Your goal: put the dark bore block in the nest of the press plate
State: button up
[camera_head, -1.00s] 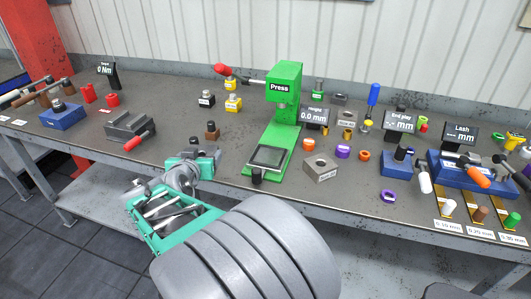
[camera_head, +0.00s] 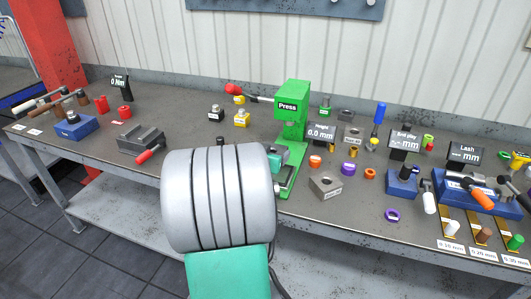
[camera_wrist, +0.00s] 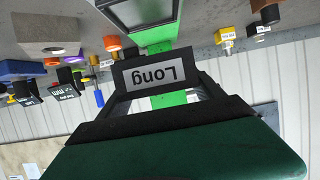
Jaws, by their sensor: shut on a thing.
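My gripper (camera_wrist: 155,82) is shut on a dark block (camera_wrist: 157,74) with a white label reading "Long". Its bore is not visible in the wrist view. In the head view my arm hides the gripper's fingers and the held block. The green press (camera_head: 291,115) stands at mid-bench, with my wrist in front of its base. The press plate's nest, a dark-framed square (camera_wrist: 140,12), shows at the top of the wrist view, past the held block and apart from it in the picture. The height gap cannot be told.
A grey vise-like fixture (camera_head: 141,137) is at left.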

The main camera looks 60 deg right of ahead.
jog(key=d+f, duration=0.3)
jog(key=f, duration=0.1)
jog(key=shift+w+d+f+p, duration=0.2)
jog(key=shift+d+f+p, duration=0.05)
jog(key=shift+d+p, duration=0.1)
jog(key=shift+d+f+p, duration=0.15)
jog(key=shift+f+p, duration=0.3)
jog(key=shift+f, duration=1.35)
jog(key=o, duration=2.1)
jog(key=shift+f, duration=0.2)
jog(key=shift+r, duration=0.1)
jog(key=shift+a+r, duration=0.1)
jog(key=shift+a, duration=0.1)
jog(key=b+v, duration=0.1)
jog(key=v, duration=1)
jog(key=shift+a+r+b, duration=0.15)
jog(key=shift+a+b, duration=0.2)
jog(key=shift+b, duration=0.05)
